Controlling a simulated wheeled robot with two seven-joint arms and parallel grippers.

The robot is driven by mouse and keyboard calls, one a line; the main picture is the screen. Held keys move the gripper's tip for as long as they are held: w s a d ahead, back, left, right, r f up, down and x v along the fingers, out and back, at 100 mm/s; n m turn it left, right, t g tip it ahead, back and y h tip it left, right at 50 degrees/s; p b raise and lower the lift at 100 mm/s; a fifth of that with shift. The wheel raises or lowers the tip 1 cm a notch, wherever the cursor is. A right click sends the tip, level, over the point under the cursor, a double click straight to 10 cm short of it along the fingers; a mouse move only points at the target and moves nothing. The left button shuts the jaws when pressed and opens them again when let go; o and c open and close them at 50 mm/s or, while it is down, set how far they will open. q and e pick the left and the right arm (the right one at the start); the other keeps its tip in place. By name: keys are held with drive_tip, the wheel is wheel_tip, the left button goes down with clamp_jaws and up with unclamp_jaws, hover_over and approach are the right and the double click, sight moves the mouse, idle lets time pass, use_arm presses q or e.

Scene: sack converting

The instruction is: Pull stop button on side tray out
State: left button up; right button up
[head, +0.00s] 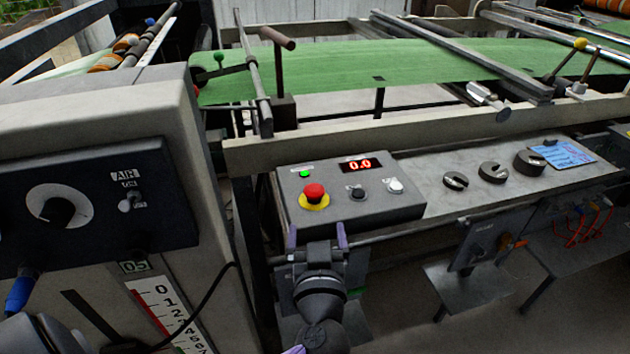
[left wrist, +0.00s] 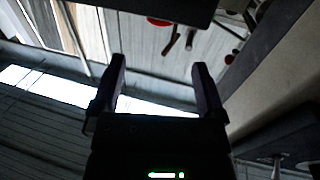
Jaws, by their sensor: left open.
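The stop button (head: 314,194) is a red mushroom head on a yellow ring, on the grey control box (head: 375,212) at the left end of the side tray (head: 455,204). My left gripper (head: 316,237) is in front of the box, just below the button in the head view. Its two purple-tipped fingers point up and stand apart with nothing between them. It also shows open and empty in the left wrist view (left wrist: 158,82). In that view a red round part (left wrist: 160,21) shows at the top edge; I cannot tell whether it is the button. My right gripper is not seen.
The box also carries a red 0.0 display (head: 360,165), a green light (head: 305,173) and two small knobs. Dark round weights (head: 492,172) and a blue card (head: 562,153) lie on the tray to the right. A grey machine housing (head: 180,110) stands close on the left.

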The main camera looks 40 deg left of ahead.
sight(315, 196)
use_arm(q)
drive_tip(key=x, duration=0.9)
drive_tip(key=shift+r+b, duration=0.1)
drive_tip(key=shift+b, duration=0.2)
drive_tip(key=shift+w+a, duration=0.15)
drive_tip(key=shift+c, duration=1.1)
drive_tip(key=c, duration=0.7)
drive_tip(key=shift+c, duration=1.4)
clamp_jaws()
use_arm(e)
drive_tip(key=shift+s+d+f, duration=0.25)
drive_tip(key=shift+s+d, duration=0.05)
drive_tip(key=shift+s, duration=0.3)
